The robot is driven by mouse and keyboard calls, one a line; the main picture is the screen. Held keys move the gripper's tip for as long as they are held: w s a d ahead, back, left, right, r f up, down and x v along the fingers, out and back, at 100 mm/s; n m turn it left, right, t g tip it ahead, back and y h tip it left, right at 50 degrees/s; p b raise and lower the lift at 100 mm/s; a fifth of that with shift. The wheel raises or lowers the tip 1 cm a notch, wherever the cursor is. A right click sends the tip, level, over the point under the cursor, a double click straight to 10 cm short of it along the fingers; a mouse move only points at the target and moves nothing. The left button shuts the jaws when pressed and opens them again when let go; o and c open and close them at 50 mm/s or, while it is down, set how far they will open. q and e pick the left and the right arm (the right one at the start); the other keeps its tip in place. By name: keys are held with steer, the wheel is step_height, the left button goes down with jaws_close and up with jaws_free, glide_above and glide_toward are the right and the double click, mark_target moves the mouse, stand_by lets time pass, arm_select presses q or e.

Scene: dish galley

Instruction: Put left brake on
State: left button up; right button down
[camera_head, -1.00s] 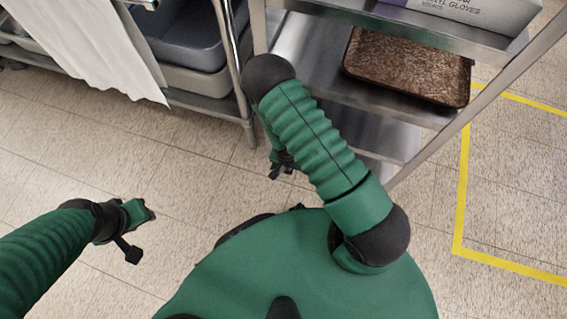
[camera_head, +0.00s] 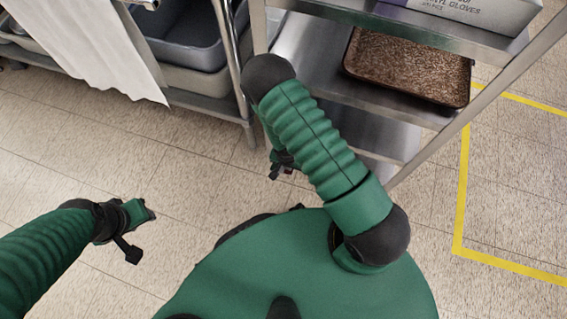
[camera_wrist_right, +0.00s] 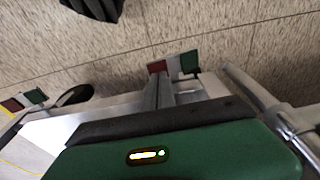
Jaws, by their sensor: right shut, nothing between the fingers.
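The metal shelf cart (camera_head: 375,100) stands ahead and to the right in the head view. In the right wrist view a small red, white and green tab (camera_wrist_right: 172,65) sticks out near the middle, and a second red and green tab (camera_wrist_right: 25,102) shows at the left beside a dark round part. They look like brake pedals; I cannot tell which is left. My right gripper (camera_head: 281,170) is low beside the cart's near corner, shut and empty, partly hidden by my arm. I cannot tell whether it touches a tab. My left gripper (camera_head: 138,232) hangs over bare floor, apart from the cart.
A brown tray (camera_head: 408,68) lies on the cart shelf below a glove box (camera_head: 480,12). A rack with grey tubs (camera_head: 185,40) and a white cloth (camera_head: 85,45) stands at the left. Yellow tape (camera_head: 462,190) marks the floor at right. The floor between my arms is clear.

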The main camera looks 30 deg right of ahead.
steer(key=shift+f+b, duration=0.75)
steer(key=shift+f, duration=0.35)
stand_by(0.6)
step_height(320, 180, up, 7)
steer(key=p, duration=0.7)
steer(key=shift+r, duration=0.15)
